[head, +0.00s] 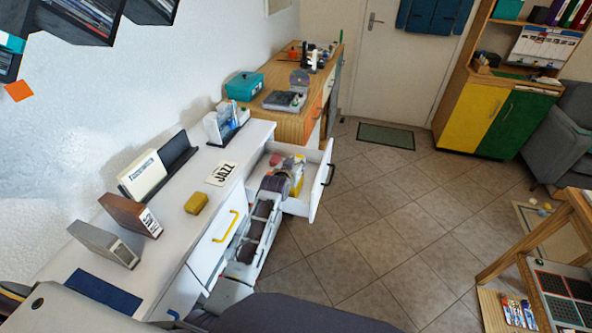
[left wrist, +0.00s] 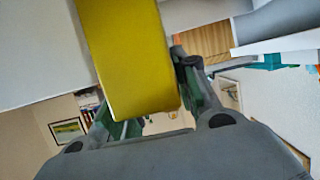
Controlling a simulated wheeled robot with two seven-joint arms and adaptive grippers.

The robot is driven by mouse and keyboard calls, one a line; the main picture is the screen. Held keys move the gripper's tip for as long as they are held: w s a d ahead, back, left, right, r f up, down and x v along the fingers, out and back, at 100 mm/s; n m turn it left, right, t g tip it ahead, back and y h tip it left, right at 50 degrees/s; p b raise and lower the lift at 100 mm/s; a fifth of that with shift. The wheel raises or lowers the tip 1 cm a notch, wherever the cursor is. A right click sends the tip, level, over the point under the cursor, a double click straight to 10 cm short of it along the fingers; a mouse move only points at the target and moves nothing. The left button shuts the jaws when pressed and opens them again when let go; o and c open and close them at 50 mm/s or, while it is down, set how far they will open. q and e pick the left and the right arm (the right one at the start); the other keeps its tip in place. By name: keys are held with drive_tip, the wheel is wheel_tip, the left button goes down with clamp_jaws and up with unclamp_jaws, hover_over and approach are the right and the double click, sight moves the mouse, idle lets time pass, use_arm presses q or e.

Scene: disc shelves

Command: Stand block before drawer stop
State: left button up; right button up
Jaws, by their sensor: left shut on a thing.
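A yellow block (left wrist: 128,55) stands out between the two fingers of my left gripper (left wrist: 148,118) in the left wrist view, and the gripper is shut on it. In the head view my left gripper (head: 284,180) is at the open white drawer (head: 298,207), low over its near side. Part of the yellow block (head: 297,186) shows beside the gripper there, and the arm hides the rest. I cannot tell whether the block touches the drawer floor. I cannot make out a drawer stop. My right gripper is not in view.
Small items (head: 275,160) lie in the drawer. On the white desktop (head: 215,187) are a small yellow piece (head: 196,202), a JAZZ card (head: 221,173) and several upright cases along the wall. A wooden cabinet (head: 292,122) stands beyond.

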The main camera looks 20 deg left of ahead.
use_arm(q)
wheel_tip(320, 180, down, 2)
drive_tip(key=shift+f, duration=0.2)
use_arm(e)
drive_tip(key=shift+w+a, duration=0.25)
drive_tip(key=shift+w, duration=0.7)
use_arm(q)
drive_tip(key=o, duration=1.1)
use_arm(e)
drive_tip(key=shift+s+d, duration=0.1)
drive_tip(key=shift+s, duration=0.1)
